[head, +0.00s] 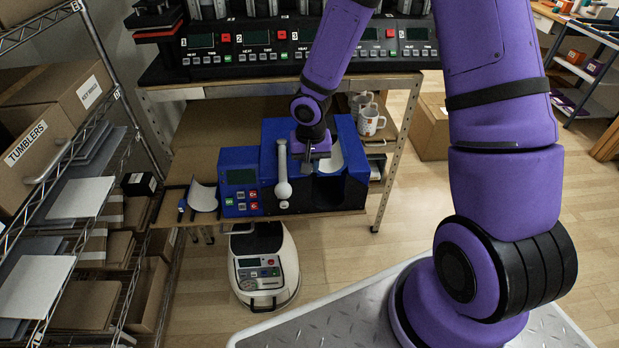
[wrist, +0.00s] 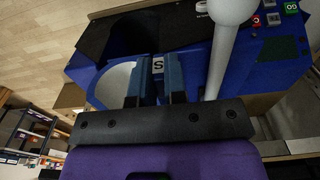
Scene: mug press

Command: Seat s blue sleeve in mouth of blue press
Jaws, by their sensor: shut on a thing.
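The blue press (head: 350,140) stands on the shelf under the bench, with a dark opening at its front (head: 328,190). It also fills much of the wrist view (wrist: 85,78). My gripper (head: 318,152) is over the press, right of its white lever. In the wrist view my gripper (wrist: 157,80) is shut on the S-marked tab of the sleeve (wrist: 118,80), whose pale curved inside shows left of the fingers. The sleeve also shows in the head view (head: 333,158), beside the fingers and above the dark opening. Whether it touches the mouth is unclear.
The white lever (head: 283,178) stands close left of my gripper. Another pale curved sleeve (head: 203,196) lies left of the control panel (head: 241,184). White mugs (head: 370,120) stand at the right. A white and black machine (head: 263,266) sits on the floor below.

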